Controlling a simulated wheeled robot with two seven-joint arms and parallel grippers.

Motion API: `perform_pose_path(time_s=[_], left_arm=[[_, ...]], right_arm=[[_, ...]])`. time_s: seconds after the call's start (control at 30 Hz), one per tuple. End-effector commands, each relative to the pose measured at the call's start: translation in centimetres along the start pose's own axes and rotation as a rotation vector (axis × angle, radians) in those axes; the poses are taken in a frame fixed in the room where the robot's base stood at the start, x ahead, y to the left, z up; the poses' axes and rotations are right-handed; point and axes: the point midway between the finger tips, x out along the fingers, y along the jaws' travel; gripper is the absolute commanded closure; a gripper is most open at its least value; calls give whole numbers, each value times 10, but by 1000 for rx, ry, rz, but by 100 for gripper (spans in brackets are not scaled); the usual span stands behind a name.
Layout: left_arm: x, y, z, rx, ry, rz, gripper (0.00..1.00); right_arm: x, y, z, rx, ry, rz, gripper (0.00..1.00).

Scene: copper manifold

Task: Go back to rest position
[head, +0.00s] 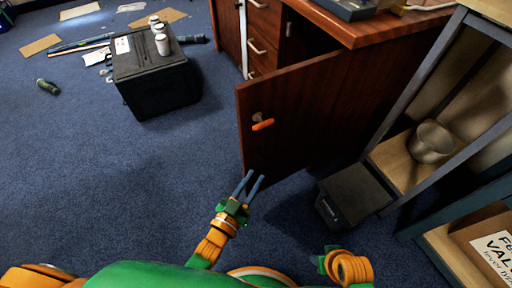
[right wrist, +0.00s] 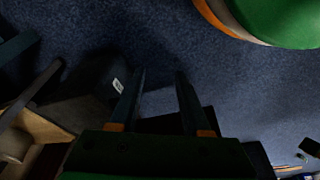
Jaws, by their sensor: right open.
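My left gripper (head: 248,181) is in the lower middle of the head view, with its two blue-grey fingers apart and nothing between them. It points toward the lower edge of an open brown wooden door (head: 295,110) with an orange handle (head: 263,124); I cannot tell how close it is. My right arm (head: 347,267) shows at the bottom right of the head view, its fingers not clear there. In the right wrist view my right gripper (right wrist: 158,82) is open and empty, its fingers apart over the dark floor.
A wooden desk (head: 375,28) with drawers stands behind the door. A metal shelf with a pot (head: 432,141) and a dark box (head: 354,194) are at right. A black case (head: 155,82) carrying white cups (head: 161,43) stands at upper left. Blue carpet (head: 90,175) at left is mostly clear.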

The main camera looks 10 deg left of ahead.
Motion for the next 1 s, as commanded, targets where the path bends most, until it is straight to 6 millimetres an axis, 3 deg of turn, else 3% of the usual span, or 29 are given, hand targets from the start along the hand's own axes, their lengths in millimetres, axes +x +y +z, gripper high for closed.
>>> perform_pose_path(time_s=[0.13, 0.27, 0.4, 0.6, 0.7, 0.73, 0.8, 1.0], left_arm=[[-1, -5, 8, 1, -50, -17, 73], [-18, -31, 50, -5, -346, -102, 73], [-64, -50, 92, -38, -716, -171, 73], [-142, -52, 114, -93, -1129, -193, 73], [-182, -47, 112, -120, -1313, -183, 73], [-189, -46, 99, -125, -1342, -180, 73], [-192, -45, 79, -124, -1349, -178, 73], [-211, -40, 41, -121, -1381, -171, 73]], right_arm=[[0, 0, 0, 0, 1, 0, 52], [0, 0, 0, 0, 1, 0, 52], [0, 0, 0, 0, 1, 0, 52], [0, 0, 0, 0, 1, 0, 52], [0, 0, 0, 0, 1, 0, 52], [-13, 0, -2, 0, -4, 0, 52], [-35, 0, -2, -3, -18, -1, 52], [-77, 0, 8, -11, -50, -2, 52]])
